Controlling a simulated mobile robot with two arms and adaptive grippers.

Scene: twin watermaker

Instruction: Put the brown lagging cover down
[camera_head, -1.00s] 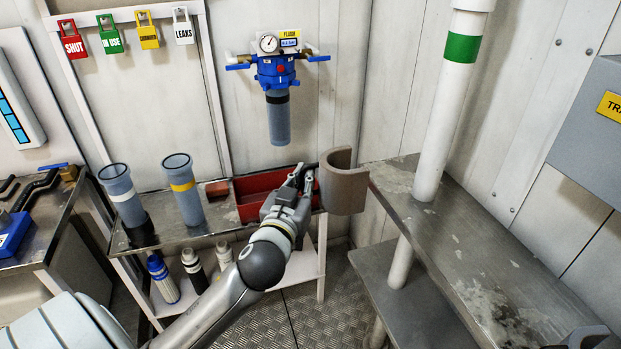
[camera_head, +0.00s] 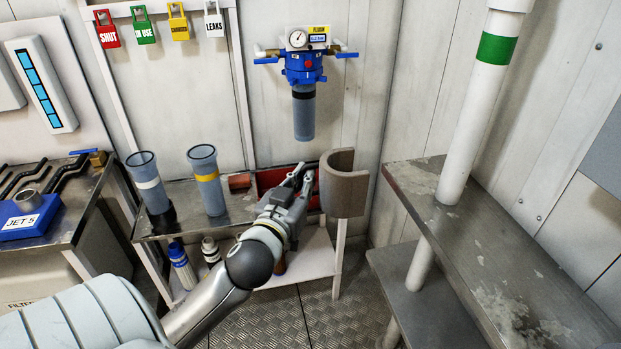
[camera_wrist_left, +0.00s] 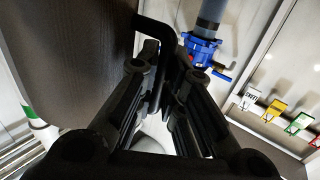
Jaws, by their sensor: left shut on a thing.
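The brown lagging cover (camera_head: 344,192) is a curved half-shell. It hangs upright in the air at the middle of the head view, in front of the red tray. My left gripper (camera_head: 303,181) is shut on the cover's black handle, at its left side. In the left wrist view the cover (camera_wrist_left: 75,60) fills the upper left, and its black handle (camera_wrist_left: 155,28) runs down between the fingers of my left gripper (camera_wrist_left: 172,85). My right gripper is not seen in either view.
A metal bench (camera_head: 465,228) with a white, green-banded pipe (camera_head: 475,110) through it stands at right. A low stand with two filter tubes (camera_head: 207,180) and a red tray (camera_head: 272,178) is behind my arm. A blue filter (camera_head: 304,70) hangs on the wall.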

